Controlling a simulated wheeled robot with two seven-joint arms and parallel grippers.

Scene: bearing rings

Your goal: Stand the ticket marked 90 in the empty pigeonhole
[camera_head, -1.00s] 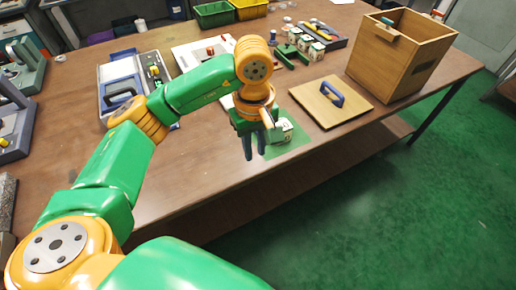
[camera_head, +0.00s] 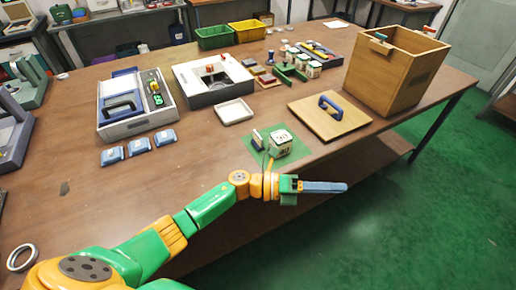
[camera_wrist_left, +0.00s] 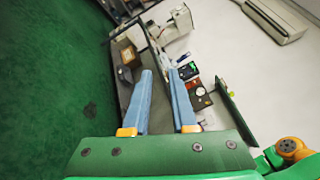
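My left gripper (camera_head: 335,187) is level in front of the table's front edge, its blue fingers pointing right. In the left wrist view its fingers (camera_wrist_left: 160,80) are apart with nothing held between them. A cream block with dark marks (camera_head: 280,143) stands on a green mat (camera_head: 289,158) near the front edge, behind my gripper. A small dark upright piece (camera_head: 257,139) stands beside it on the mat. No number 90 is legible, and I cannot tell which piece is the ticket or where the empty pigeonhole is. My right gripper is out of view.
A wooden board with a blue handle (camera_head: 328,115) and an open wooden box (camera_head: 390,75) stand to the right. Several small blocks (camera_head: 311,67) and a white tray (camera_head: 234,111) lie behind. Three blue-grey pieces (camera_head: 138,146) sit left.

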